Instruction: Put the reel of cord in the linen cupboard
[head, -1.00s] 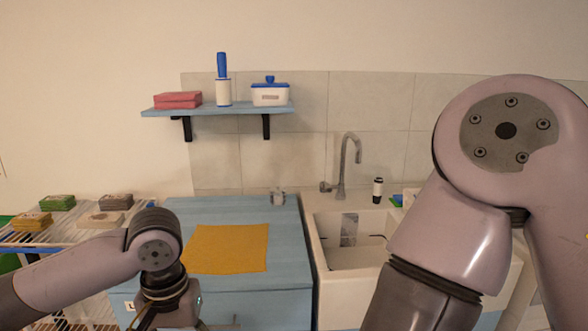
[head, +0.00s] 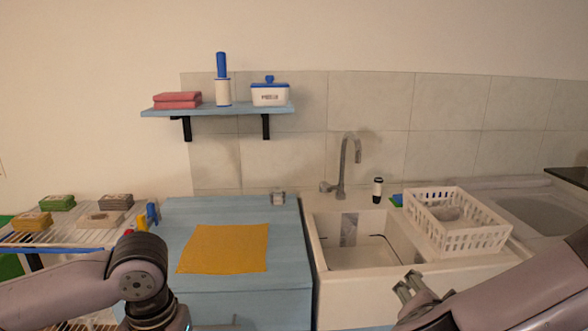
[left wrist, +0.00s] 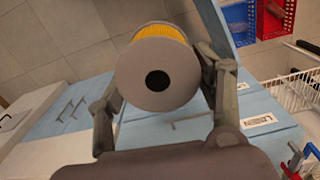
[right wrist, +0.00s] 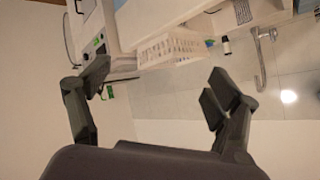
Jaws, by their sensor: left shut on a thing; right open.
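The reel of cord (left wrist: 158,68) has grey flanges, a dark centre hole and yellow cord wound on it. My left gripper (left wrist: 160,62) is shut on it, with a finger on each side. The linen cupboard appears to be the light blue unit with a white label (left wrist: 258,121), apparently reading "LINEN", at the right of the left wrist view. A light blue panel (left wrist: 217,22) stands behind the reel; I cannot tell whether it is an open door. In the head view my left gripper and the reel are out of frame. My right gripper (head: 412,288) is open and empty before the sink.
A yellow cloth (head: 225,248) lies on a blue worktop (head: 285,240). A wire rack (head: 30,238) with several small blocks is left of it. The sink (head: 365,256) and a white dish basket (head: 462,240) are to the right. Blue and red crates (left wrist: 272,18) show in the left wrist view.

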